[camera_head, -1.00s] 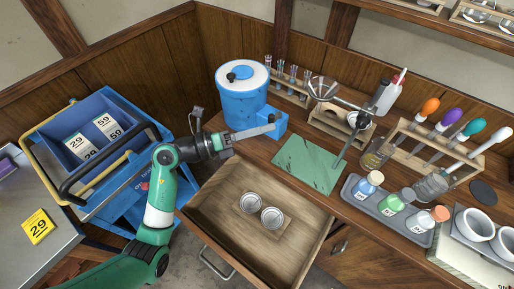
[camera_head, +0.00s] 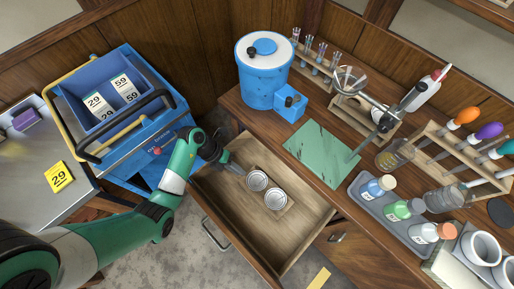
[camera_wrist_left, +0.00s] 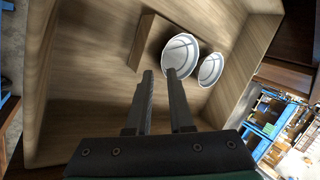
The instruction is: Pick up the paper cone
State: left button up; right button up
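Two round white cones or cups, which look like paper cones, sit side by side in a small wooden holder in the open drawer (camera_head: 290,240). One is the left cone (camera_head: 257,181) and the other the right cone (camera_head: 275,199). In the left wrist view they are the nearer cone (camera_wrist_left: 181,55) and the farther cone (camera_wrist_left: 211,70). My left gripper (camera_head: 239,169) is at the drawer's back left, just beside the left cone. In the wrist view its fingers (camera_wrist_left: 160,73) are apart with nothing between them, the right tip overlapping the nearer cone's edge. My right gripper is not in view.
A blue drum (camera_head: 263,72) and green mat (camera_head: 322,153) stand on the bench behind the drawer. A bottle tray (camera_head: 375,211) is to the right. The drawer walls surround the cones; its front floor is bare. A blue cart (camera_head: 150,150) stands left.

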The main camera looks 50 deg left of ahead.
aim_at(247, 178)
pick_arm(q)
jog(key=b+x, duration=0.3)
jog(key=x, duration=0.2)
jog(key=shift+d+b, duration=0.15)
jog(key=shift+b, duration=0.2)
jog(key=shift+w+r, duration=0.1)
grip_shut()
